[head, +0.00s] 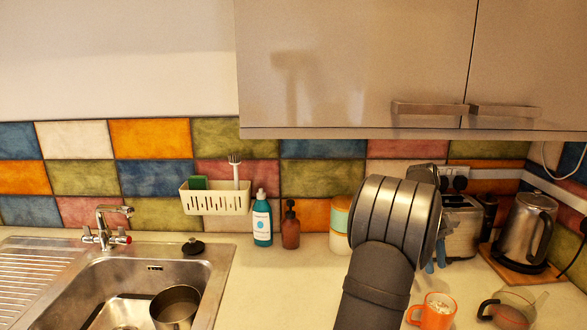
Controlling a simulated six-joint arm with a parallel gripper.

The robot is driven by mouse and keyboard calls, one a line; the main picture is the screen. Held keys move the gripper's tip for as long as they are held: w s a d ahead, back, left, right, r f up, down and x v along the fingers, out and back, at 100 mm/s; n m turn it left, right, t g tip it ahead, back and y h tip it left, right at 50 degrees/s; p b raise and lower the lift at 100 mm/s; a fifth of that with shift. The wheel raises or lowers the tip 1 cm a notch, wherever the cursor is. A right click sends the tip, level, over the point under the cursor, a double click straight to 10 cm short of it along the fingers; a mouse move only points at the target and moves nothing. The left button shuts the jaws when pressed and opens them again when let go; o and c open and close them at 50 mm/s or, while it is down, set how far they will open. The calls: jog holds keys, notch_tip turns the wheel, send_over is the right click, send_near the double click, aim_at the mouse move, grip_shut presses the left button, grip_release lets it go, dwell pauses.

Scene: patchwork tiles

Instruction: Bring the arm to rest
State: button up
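My arm rises from the bottom of the head view, right of centre, with a large ribbed grey joint in front of the counter and backsplash. A dark rounded part of it shows behind the joint. Small blue pieces that look like the fingertips of my gripper (435,258) show just right of the joint, in front of the toaster (463,230). The rest of the gripper is hidden behind my arm. I cannot tell whether it is open or holds anything.
An orange mug (435,312) and a glass pot (510,310) stand at the front right. A kettle (526,230) is farther right. Soap bottles (262,220) stand left of my arm. A sink (120,290) holds a pot (176,308). A cupboard (350,70) hangs above.

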jog(key=w+a, duration=0.2)
jog(key=a, duration=1.1)
jog(key=w+a+r+m, duration=0.1)
jog(key=w+a, duration=0.2)
jog(key=a, duration=1.1)
jog(key=shift+a+r+y, duration=0.15)
jog(key=shift+r+y, duration=0.1)
jog(key=shift+y, duration=0.05)
